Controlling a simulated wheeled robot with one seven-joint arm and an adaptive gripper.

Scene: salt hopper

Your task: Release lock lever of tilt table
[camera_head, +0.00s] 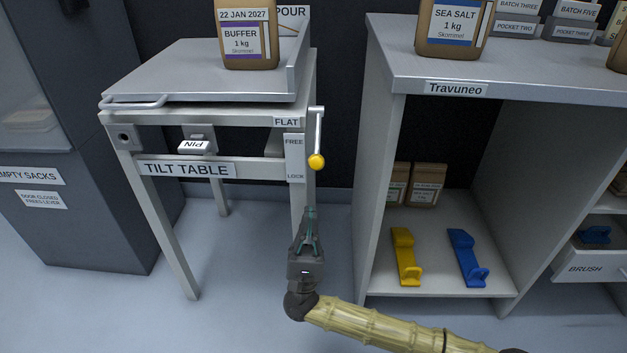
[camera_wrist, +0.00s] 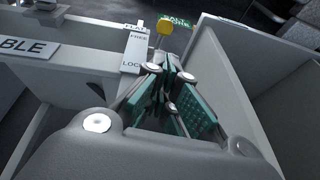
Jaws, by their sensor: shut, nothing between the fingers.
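The tilt table (camera_head: 200,83) stands at the left with a flat top. Its lock lever (camera_head: 318,130) is a thin metal rod at the right front corner, hanging down to a yellow knob (camera_head: 316,161). The knob lies beside the FREE/LOCK plate (camera_head: 294,158), between the two words in height. In the wrist view the knob (camera_wrist: 165,28) shows beyond my fingertips, by the plate (camera_wrist: 137,50). My gripper (camera_head: 310,209) is shut and empty, below the knob in the head view and apart from it.
A buffer sack (camera_head: 247,40) stands on the tilt table. A grey shelf unit (camera_head: 378,170) stands close at the right, with a yellow scoop-like tool (camera_head: 405,255) and a blue one (camera_head: 467,258) inside. A grey cabinet (camera_head: 75,215) is at the left. Floor is clear below the table.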

